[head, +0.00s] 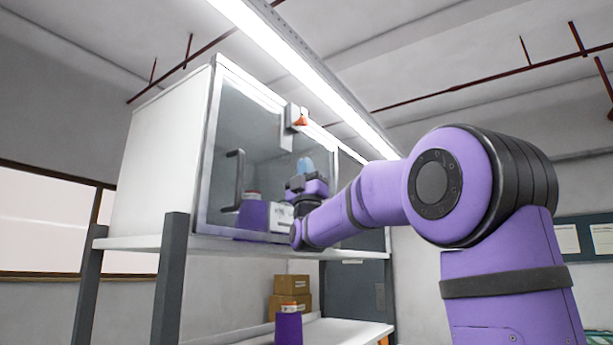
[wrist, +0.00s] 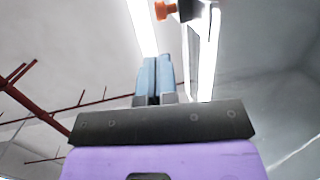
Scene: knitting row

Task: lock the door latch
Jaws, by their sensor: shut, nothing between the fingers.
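The door latch (head: 294,118) is a grey box with an orange knob (head: 301,121) on the top edge of a white cabinet's glass door (head: 229,139). The latch also shows in the wrist view (wrist: 186,10), with its orange knob (wrist: 164,10) at the top. My gripper (head: 305,165) has blue fingers pointing up, below the latch and apart from it. In the wrist view my gripper (wrist: 155,65) is shut and empty, with the fingertips below and left of the knob. I cannot tell whether the latch is locked.
The cabinet (head: 160,160) stands on a shelf (head: 130,242) with grey posts. A dark door handle (head: 238,180) sticks out left of my gripper. Behind the glass are a purple thing and a white box. Cardboard boxes (head: 290,295) sit on a lower shelf.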

